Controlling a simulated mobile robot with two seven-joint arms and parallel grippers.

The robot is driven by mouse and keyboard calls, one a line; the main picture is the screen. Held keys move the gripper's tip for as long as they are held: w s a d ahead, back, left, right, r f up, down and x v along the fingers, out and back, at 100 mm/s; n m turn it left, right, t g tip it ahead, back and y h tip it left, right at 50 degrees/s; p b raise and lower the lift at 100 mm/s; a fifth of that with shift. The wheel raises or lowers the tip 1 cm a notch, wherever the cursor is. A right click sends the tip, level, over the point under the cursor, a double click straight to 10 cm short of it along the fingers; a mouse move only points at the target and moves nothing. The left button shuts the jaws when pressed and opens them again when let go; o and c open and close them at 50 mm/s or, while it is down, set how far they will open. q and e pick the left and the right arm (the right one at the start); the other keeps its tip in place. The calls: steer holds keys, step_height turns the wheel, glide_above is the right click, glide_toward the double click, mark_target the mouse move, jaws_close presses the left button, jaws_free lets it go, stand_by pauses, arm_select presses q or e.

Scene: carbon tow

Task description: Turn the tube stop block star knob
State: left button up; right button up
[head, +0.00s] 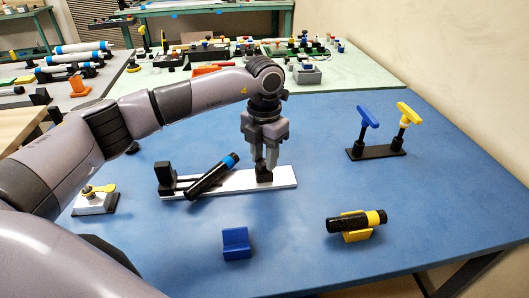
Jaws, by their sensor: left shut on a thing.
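The tube stop block star knob (263,174) is a small black piece near the right end of a white base plate (229,183). My left gripper (265,167) points straight down over it, with its fingers closed on the knob. The fingers hide part of the knob, so its turn angle cannot be told. A black tube with a blue band (212,177) lies tilted across the plate, left of the gripper. A black upright block (164,175) stands at the plate's left end. My right gripper is out of view.
A black stand with blue and yellow T-handles (376,152) is at the right. A yellow-banded black tube (357,221) rests on a yellow cradle. An empty blue cradle (236,243) and a toggle clamp (94,200) stand nearer. The blue table between them is clear.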

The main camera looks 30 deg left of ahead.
mark_target(264, 161)
arm_select(q)
steer(key=shift+n, duration=1.5)
steer(key=shift+p, duration=0.3)
steer(key=o, duration=1.1)
steer(key=shift+c, duration=0.2)
step_height(264, 161, up, 7)
steer(key=shift+r, duration=0.1)
